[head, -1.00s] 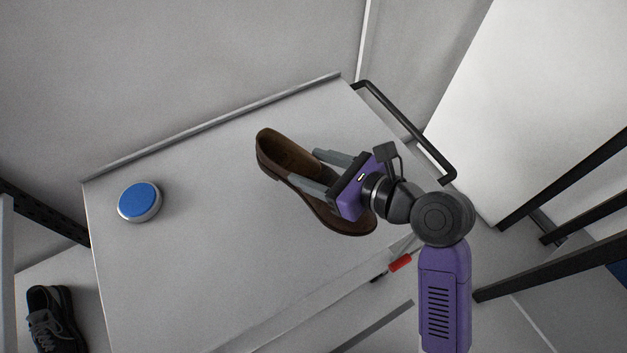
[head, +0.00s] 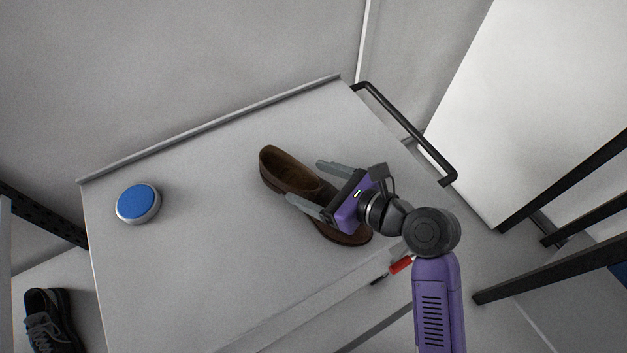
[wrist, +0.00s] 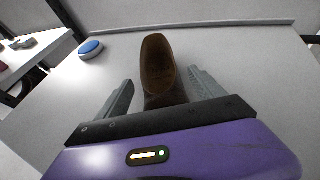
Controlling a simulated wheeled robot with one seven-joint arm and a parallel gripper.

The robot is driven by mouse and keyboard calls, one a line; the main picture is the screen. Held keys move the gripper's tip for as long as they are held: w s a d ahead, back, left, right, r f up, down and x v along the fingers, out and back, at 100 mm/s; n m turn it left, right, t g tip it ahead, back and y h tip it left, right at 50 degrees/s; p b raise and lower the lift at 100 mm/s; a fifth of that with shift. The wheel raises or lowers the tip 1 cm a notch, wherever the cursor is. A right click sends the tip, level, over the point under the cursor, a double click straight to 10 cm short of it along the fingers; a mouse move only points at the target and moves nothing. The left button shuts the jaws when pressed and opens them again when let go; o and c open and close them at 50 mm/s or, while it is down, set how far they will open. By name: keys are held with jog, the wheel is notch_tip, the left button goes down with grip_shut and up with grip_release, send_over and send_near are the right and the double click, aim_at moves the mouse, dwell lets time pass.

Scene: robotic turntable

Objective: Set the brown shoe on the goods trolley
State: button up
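The brown shoe (head: 286,177) rests upright on the grey top of the goods trolley (head: 190,270), its heel end toward the back and its toe toward my arm. My gripper (head: 303,181) is open, with one finger on each side of the shoe. In the wrist view the shoe (wrist: 157,68) lies between the two fingers (wrist: 160,90), with a visible gap on each side. The palm hides the toe part there.
A blue-topped round disc (head: 138,203) sits on the trolley's left part. A black handle (head: 410,130) juts from the right end, and a raised lip (head: 210,128) runs along the back. A dark sneaker (head: 50,320) lies lower left. The trolley's middle left is clear.

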jog(key=v, duration=1.2)
dwell(0.4)
